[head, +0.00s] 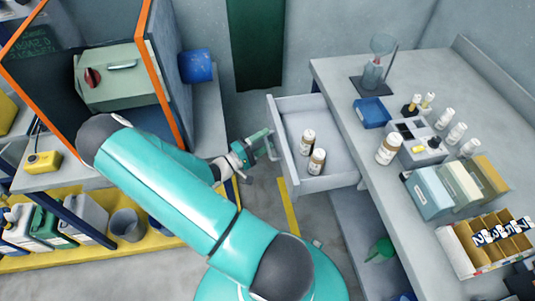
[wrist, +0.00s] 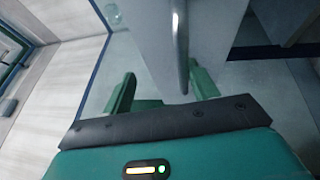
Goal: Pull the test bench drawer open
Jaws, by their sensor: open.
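The test bench drawer (head: 329,170) stands pulled out from the left side of the grey bench (head: 365,165) in the head view. Two white-capped brown bottles (head: 308,141) stand inside it. The drawer front (head: 284,138) faces left and has a bar handle (head: 271,146). In the wrist view the handle (wrist: 180,45) reaches down between the two green fingers. My gripper (head: 264,145) is at the handle in the head view, and it also shows in the wrist view (wrist: 163,90). Its fingers are apart, one on each side of the handle. I cannot tell whether either finger touches it.
The bench top carries a blue tray (head: 372,111), a glass flask on a stand (head: 373,72), white bottles (head: 389,149), file boxes (head: 430,194) and a divided carton (head: 490,245). An orange-framed cabinet (head: 150,70) and a yellow low shelf (head: 80,240) stand left. Floor is clear below the drawer.

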